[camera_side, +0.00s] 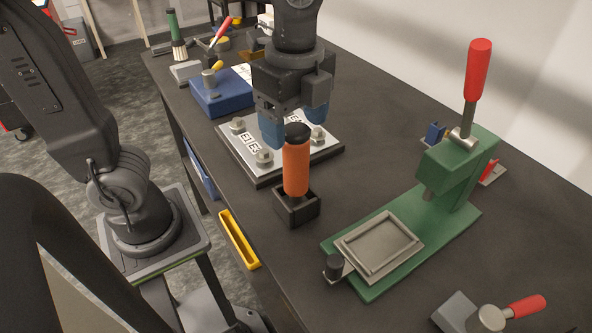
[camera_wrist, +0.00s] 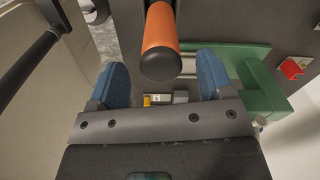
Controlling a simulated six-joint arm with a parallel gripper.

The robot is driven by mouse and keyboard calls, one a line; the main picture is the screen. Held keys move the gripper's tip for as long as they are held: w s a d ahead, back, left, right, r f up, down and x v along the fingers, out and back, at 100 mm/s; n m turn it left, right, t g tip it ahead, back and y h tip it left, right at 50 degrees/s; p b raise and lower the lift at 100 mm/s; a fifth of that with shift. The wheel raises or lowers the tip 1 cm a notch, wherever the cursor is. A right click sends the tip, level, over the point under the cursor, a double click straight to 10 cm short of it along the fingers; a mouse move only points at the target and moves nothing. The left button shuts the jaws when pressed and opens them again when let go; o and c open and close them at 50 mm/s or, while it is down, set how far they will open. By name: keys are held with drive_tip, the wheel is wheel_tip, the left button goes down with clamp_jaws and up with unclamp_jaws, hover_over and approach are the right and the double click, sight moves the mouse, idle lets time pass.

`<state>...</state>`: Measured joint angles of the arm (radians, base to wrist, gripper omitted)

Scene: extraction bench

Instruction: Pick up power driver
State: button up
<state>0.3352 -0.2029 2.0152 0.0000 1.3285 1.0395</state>
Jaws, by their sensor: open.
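The power driver (camera_side: 296,164) has an orange body with a black top and stands upright in a small black square holder (camera_side: 298,208) near the bench's left edge. Its lower end is hidden in the holder. My gripper (camera_side: 294,122) is open and empty, with blue fingers, behind the driver and near the height of its top. In the wrist view the driver (camera_wrist: 161,28) shows at the top centre, its black end towards the camera. There the spread fingers of my gripper (camera_wrist: 163,80) lie to either side below it, and the driver looks clear of both.
A metal plate with bolts (camera_side: 262,170) lies behind the driver, under my gripper. A green press (camera_side: 400,225) with a red lever stands to the right. A blue block (camera_side: 222,95) and tools are at the back left.

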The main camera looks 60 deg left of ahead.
sight(296, 175)
wheel_tip(296, 175, down, 4)
drive_tip(key=shift+d+f, duration=0.15)
drive_tip(key=shift+c, duration=0.2)
drive_tip(key=shift+w, duration=0.1)
drive_tip(key=c, duration=1)
